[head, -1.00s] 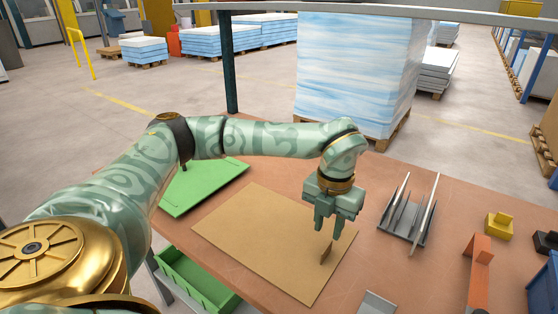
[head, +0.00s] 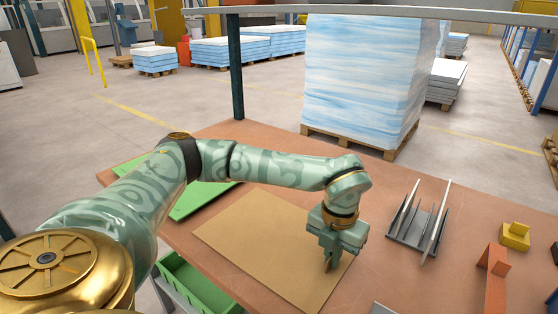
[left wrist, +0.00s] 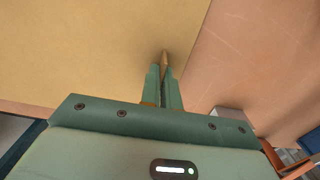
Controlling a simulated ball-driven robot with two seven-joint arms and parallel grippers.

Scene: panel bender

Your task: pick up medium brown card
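A large flat tan-brown card (head: 258,236) lies on the table, with a small upright brown tab (head: 328,266) near its right corner. The card also fills the upper left of the left wrist view (left wrist: 70,50). My left gripper (head: 330,257) points down at the tab. In the left wrist view its two fingers (left wrist: 163,80) are close together, with the tab (left wrist: 164,58) between their tips. The fingers hide most of the tab. The card looks flat on the table. My right gripper is in neither view.
A grey rack (head: 415,232) with upright plates stands right of the gripper. A green panel (head: 205,200) lies partly behind my arm. An orange bracket (head: 493,278) and a yellow block (head: 515,236) are at the right. A green bin (head: 195,285) hangs below the table's front edge.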

